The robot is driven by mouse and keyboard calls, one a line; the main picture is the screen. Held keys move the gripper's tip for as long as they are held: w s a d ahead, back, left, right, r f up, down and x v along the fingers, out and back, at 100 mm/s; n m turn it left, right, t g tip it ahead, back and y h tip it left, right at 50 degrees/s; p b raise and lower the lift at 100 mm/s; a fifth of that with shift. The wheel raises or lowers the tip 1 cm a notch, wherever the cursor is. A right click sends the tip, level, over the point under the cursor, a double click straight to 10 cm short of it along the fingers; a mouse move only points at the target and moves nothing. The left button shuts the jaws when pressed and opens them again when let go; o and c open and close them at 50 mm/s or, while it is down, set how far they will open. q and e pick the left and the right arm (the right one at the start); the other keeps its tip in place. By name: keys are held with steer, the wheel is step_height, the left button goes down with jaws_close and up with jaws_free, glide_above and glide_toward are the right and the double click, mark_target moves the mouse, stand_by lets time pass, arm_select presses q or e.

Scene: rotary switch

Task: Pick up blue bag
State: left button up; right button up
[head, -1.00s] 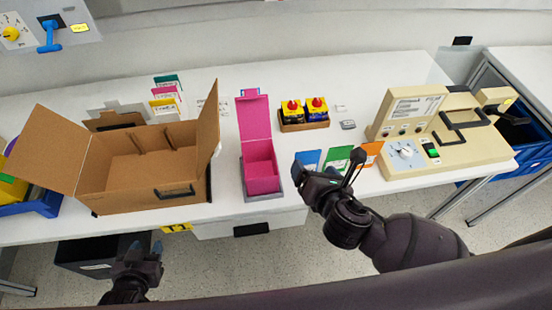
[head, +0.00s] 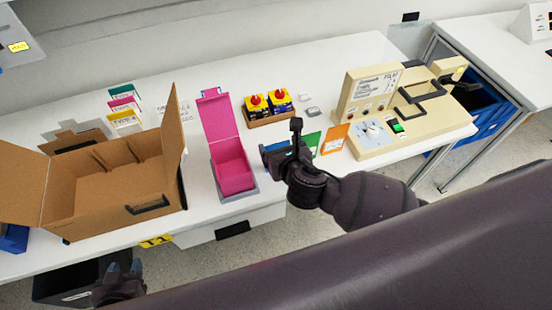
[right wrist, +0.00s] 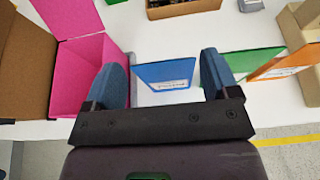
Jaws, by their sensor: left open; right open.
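The blue bag (right wrist: 165,74) is a flat blue piece with a white label, standing on the white table. In the right wrist view it shows between the two fingers of my right gripper (right wrist: 168,78), which is open; I cannot tell whether the fingers reach around it. In the head view my right gripper (head: 281,150) covers most of the blue bag (head: 274,147). My left gripper (head: 118,280) is open and empty, low at the left below the table's front edge.
A green bag (right wrist: 245,62) and an orange bag (head: 334,139) stand to the right of the blue one. A pink open box (head: 233,172) is close on the left. A brown carton (head: 110,185) stands further left, a beige machine (head: 400,110) to the right.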

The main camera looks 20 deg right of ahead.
mark_target(277, 144)
steer(key=shift+x, duration=2.35)
steer(key=shift+s, duration=0.1)
steer(key=shift+c, duration=0.3)
steer(key=c, duration=0.7)
